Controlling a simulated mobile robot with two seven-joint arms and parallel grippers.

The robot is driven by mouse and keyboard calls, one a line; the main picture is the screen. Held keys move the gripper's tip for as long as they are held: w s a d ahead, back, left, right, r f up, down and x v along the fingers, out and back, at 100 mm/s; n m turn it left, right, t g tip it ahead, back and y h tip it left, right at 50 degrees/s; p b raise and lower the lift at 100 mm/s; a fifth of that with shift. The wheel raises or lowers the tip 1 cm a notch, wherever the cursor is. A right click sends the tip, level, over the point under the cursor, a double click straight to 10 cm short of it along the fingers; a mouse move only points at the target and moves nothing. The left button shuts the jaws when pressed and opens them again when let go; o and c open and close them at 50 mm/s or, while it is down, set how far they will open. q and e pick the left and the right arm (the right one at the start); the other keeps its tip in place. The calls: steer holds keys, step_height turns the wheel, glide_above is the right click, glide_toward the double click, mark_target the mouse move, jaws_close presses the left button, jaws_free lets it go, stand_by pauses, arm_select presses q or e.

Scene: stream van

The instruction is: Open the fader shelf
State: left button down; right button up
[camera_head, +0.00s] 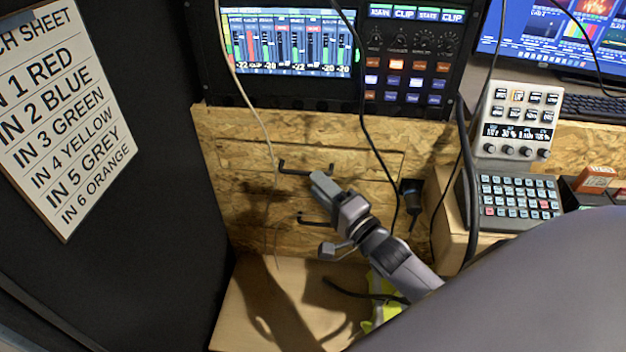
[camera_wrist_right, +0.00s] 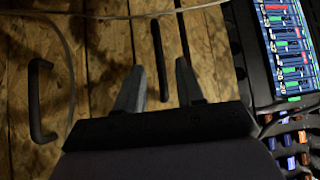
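The chipboard front (camera_head: 235,150) below the mixer has two black bar handles, one above the other. The upper handle (camera_head: 292,170) is on a front whose outline shows; no label tells which is the fader shelf. The lower handle (camera_head: 310,219) is partly behind my right gripper (camera_head: 322,214). That gripper is open and empty, its fingers pointing at the front. In the right wrist view the upper handle (camera_wrist_right: 157,58) appears between the open fingertips (camera_wrist_right: 159,78); I see no contact. The lower handle (camera_wrist_right: 36,105) is at the left there. My left gripper is out of view.
The mixer (camera_head: 290,42) with lit screen stands above the fronts. Thin cables (camera_head: 377,150) hang across them. A black wall (camera_head: 150,200) with a patch sheet (camera_head: 60,110) is on the left. A keypad panel (camera_head: 515,200) is on the right. A wooden surface (camera_head: 250,300) lies below.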

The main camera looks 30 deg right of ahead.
mark_target(300, 159)
steer(key=shift+w+a+r, duration=0.1)
steer(key=shift+w+a, duration=0.05)
steer(key=shift+w, duration=0.65)
steer(key=shift+w+a+r, duration=0.1)
steer(key=shift+w, duration=0.65)
jaws_close()
